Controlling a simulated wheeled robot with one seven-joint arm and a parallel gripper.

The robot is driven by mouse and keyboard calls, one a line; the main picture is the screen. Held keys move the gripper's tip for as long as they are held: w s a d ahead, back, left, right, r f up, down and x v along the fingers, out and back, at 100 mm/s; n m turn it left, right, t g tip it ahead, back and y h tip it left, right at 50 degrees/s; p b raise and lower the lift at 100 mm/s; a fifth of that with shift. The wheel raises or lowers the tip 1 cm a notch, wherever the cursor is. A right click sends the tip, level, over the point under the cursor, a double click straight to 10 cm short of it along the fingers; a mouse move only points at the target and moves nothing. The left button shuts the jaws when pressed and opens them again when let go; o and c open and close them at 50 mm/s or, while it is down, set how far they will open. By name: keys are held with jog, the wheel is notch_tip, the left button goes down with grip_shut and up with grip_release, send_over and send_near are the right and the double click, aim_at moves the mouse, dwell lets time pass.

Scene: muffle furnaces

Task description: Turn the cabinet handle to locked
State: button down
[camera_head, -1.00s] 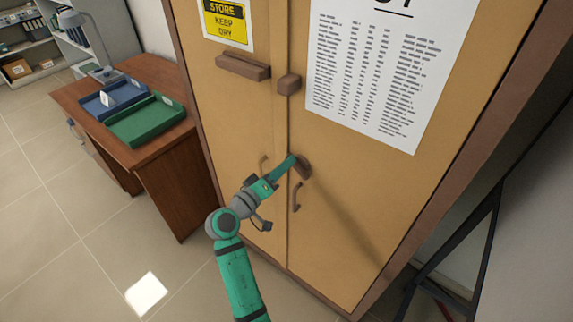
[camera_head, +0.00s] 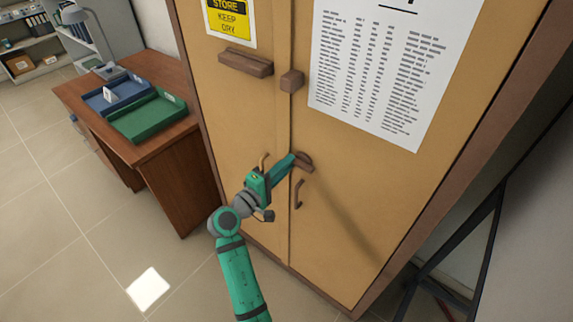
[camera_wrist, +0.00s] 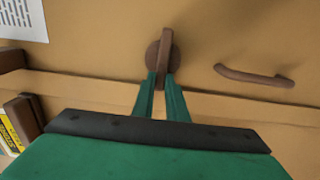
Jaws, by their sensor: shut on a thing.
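The cabinet's brown turn handle (camera_head: 306,164) sits on the right door, beside the seam between the doors. In the wrist view the handle (camera_wrist: 166,45) is a bar across a round brown base (camera_wrist: 153,58). My gripper (camera_head: 293,159) reaches it from the left and below. In the wrist view my gripper (camera_wrist: 161,76) has its two green fingers on either side of the bar's near end, shut on it. The bar points nearly straight along the fingers there. The fingers hide part of the bar in the head view.
The tan cabinet (camera_head: 250,110) has a fixed pull (camera_head: 298,194) just below the handle, also in the wrist view (camera_wrist: 253,77). Brown blocks (camera_head: 245,62) (camera_head: 292,81) stick out above. A wooden desk (camera_head: 165,165) with trays stands left. Floor is open at lower left.

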jog(key=shift+a, duration=0.25)
jog(key=c, duration=1.8)
grip_release()
jog(key=shift+d+f, duration=0.1)
jog(key=shift+d, duration=0.05)
jog(key=shift+o, duration=0.2)
jog(key=shift+d, duration=0.1)
jog(key=shift+s, duration=0.1)
jog(key=v, duration=1)
jog(key=shift+s+a, duration=0.25)
jog(key=shift+d, duration=0.2)
jog(key=shift+a, duration=0.15)
